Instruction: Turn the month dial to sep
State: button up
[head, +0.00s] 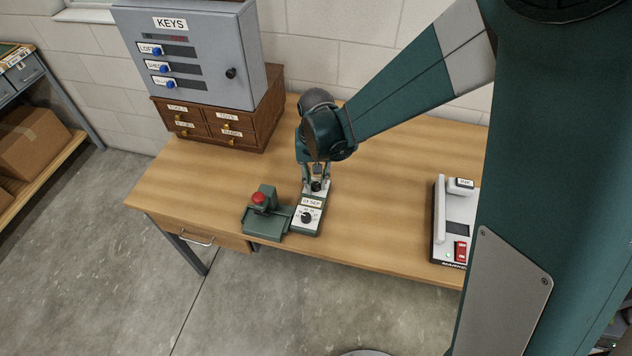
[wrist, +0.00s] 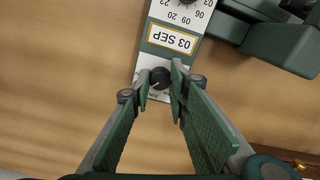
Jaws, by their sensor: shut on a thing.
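The dial device (head: 299,228) is a green block with a light face near the table's front edge. Its window (head: 311,202) reads "03 SEP"; the same window shows upside down in the wrist view (wrist: 172,39). A black day dial (head: 306,217) with numbers around it sits at the near end. The black month dial (wrist: 160,77) sits at the far end, with small lettering partly hidden by my fingers. My gripper (head: 316,184) points down at that end, its fingertips (wrist: 161,84) shut on the month dial from both sides.
A green stamp base with a red button (head: 258,198) stands close beside the device on the left. A white device with a handle (head: 439,222) is at the right. A grey key cabinet (head: 190,90) stands on wooden drawers (head: 262,121) at the back left. The middle table is clear.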

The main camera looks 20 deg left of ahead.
aim_at(319, 185)
dwell(0.4)
jog(key=o, duration=0.9)
jog(key=shift+r, duration=0.15)
jog(key=shift+r, duration=5.85)
jog(key=s+d+r+m+t, duration=0.1)
jog(key=d+r, duration=0.3)
jog(key=d, duration=0.3)
jog(key=s+d+r+t+y, duration=0.1)
jog(key=d+r, duration=0.2)
jog(key=d, duration=0.4)
jog(key=s+d+r+m+t, duration=0.1)
jog(key=d+r, duration=0.3)
jog(key=d, duration=0.3)
jog(key=s+d+t, duration=0.1)
jog(key=s+d, duration=0.2)
jog(key=d, duration=0.2)
jog(key=s+d+r+t, duration=0.1)
jog(key=s+d, duration=0.3)
jog(key=d, duration=0.2)
jog(key=s+d+r+m+t+h, duration=0.1)
jog(key=s+d+t, duration=0.1)
jog(key=s+d, duration=0.2)
jog(key=shift+s+d, duration=0.25)
jog(key=shift+d, duration=0.7)
